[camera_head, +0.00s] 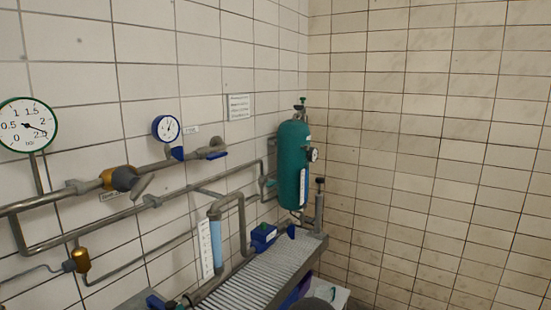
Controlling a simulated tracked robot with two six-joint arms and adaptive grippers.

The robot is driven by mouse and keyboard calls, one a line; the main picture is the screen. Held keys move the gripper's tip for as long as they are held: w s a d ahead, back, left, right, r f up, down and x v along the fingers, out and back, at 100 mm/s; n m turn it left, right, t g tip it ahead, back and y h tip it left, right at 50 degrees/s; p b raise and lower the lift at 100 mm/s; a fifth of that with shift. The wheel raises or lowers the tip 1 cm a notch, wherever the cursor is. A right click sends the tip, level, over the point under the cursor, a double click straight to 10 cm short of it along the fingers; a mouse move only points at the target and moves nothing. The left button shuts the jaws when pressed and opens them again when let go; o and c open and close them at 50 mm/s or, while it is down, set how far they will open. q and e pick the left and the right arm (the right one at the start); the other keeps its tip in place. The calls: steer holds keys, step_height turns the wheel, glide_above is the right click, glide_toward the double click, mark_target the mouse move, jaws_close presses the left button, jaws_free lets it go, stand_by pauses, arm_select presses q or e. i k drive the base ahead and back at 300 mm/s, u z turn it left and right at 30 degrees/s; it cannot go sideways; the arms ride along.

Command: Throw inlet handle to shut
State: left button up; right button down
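Neither of my grippers is in view. On the upper wall pipe a brass valve (120,178) carries a grey lever (144,186) that slants across the pipe, its upper end to the right. Further right on the same pipe is a grey valve with a blue handle (217,155), which lies roughly along the pipe. Small labels near both are too small to read, so I cannot tell which is the inlet handle.
A green-rimmed gauge (27,125) and a blue-rimmed gauge (166,128) stand above the pipe. A green tank (294,166) stands in the corner. The right tiled wall is bare.

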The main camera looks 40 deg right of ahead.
mark_target(214, 156)
steer(key=u, duration=0.7)
steer(key=i, duration=0.1)
steer(key=z, duration=1.35)
steer(key=k, duration=0.9)
steer(key=z, duration=0.2)
steer(key=i, duration=0.75)
steer(key=u, duration=0.2)
steer(key=k, duration=0.65)
steer(key=z, duration=0.3)
steer(key=i, duration=0.8)
steer(key=u, duration=0.15)
